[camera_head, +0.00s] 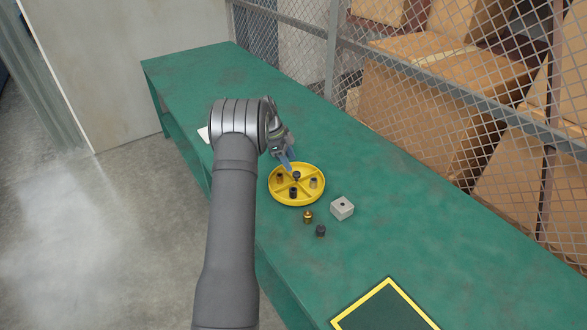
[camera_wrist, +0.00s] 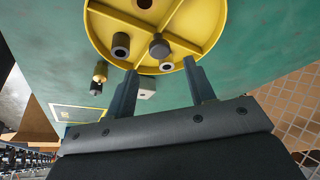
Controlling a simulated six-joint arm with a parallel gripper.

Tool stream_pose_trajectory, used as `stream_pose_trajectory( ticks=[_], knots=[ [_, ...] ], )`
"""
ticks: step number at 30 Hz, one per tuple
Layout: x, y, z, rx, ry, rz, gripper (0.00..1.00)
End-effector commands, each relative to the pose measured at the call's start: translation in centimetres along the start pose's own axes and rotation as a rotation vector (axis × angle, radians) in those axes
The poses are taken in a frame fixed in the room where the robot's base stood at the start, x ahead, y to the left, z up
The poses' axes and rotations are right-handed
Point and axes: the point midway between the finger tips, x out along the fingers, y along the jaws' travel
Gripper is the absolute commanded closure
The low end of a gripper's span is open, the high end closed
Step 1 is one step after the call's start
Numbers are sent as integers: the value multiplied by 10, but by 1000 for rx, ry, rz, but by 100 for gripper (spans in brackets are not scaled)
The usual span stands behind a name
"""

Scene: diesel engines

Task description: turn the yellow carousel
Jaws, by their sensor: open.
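The yellow carousel (camera_head: 284,198) is a round, shallow tray with dividers, lying on the green bench. It holds several small dark or grey cylindrical parts in its compartments and a dark knob at its centre (camera_head: 296,175). It fills the top of the wrist view (camera_wrist: 112,22). My gripper (camera_head: 287,164) is at the carousel's far left edge in the head view. In the wrist view my gripper (camera_wrist: 160,82) is open, its two dark fingers apart near the carousel's rim. Nothing is between the fingertips except the rim area; I cannot tell whether they touch it.
A brass fitting (camera_head: 308,217), a dark fitting (camera_head: 320,231) and a grey block with a hole (camera_head: 342,208) stand on the green bench (camera_head: 430,235) near the carousel. A yellow-bordered dark square (camera_head: 385,308) lies at the front. A wire mesh fence (camera_head: 440,100) runs behind the bench.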

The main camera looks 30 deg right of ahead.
Motion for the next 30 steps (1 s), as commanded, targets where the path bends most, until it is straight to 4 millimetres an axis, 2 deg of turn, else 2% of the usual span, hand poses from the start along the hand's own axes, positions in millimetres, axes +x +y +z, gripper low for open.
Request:
stream_pose_trajectory(
  ticks=[1, 6, 13, 19, 30],
  knots=[
    [-15, -1, 0, 0, -1, -5, 50],
    [-56, 0, 1, 0, -1, -3, 50],
    [-100, 0, 1, 0, -1, -3, 50],
    [-117, 0, 0, 0, 0, 0, 50],
    [-118, 0, 0, 0, 0, 0, 50]
  ],
)
